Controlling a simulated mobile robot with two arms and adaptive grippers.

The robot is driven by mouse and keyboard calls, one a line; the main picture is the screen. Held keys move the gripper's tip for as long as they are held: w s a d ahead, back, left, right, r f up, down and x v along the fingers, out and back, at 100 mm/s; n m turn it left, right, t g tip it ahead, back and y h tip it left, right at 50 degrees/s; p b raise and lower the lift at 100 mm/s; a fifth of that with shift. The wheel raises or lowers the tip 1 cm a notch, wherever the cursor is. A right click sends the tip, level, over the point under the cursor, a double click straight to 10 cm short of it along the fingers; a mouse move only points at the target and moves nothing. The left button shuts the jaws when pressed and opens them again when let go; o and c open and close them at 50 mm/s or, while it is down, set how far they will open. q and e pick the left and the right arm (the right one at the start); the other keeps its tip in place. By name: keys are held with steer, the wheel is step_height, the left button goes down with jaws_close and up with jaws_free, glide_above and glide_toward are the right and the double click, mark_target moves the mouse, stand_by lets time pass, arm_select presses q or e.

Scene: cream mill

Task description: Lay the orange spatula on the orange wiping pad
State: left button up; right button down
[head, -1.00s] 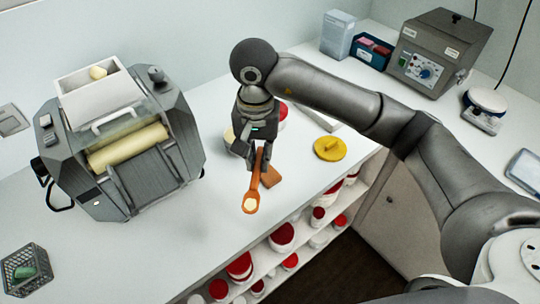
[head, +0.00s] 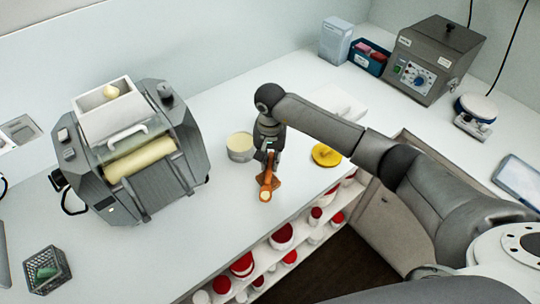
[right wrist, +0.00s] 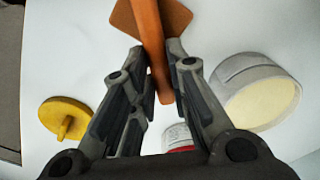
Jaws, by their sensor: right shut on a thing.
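The orange spatula (head: 266,189) is in my right gripper (head: 268,162), its cream-tipped end pointing towards the counter's front edge. In the right wrist view the fingers (right wrist: 163,75) are shut on its handle (right wrist: 149,32). The orange-brown wiping pad (right wrist: 178,16) lies behind the spatula there, showing on both sides of it. In the head view the pad (head: 277,182) is mostly hidden by the spatula. I cannot tell whether the spatula touches it. My left gripper is not in view.
A tub of cream (head: 240,147) stands left of my right gripper, and a yellow lid (head: 326,155) lies right of it. The roller mill (head: 140,155) stands further left. The counter's front edge is close, with shelves of jars (head: 282,237) below.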

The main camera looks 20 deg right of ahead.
steer(key=shift+f, duration=0.25)
steer(key=shift+f+b, duration=0.25)
steer(key=shift+b, duration=0.05)
steer(key=c, duration=1.4)
jaws_free()
steer(key=shift+r, duration=0.1)
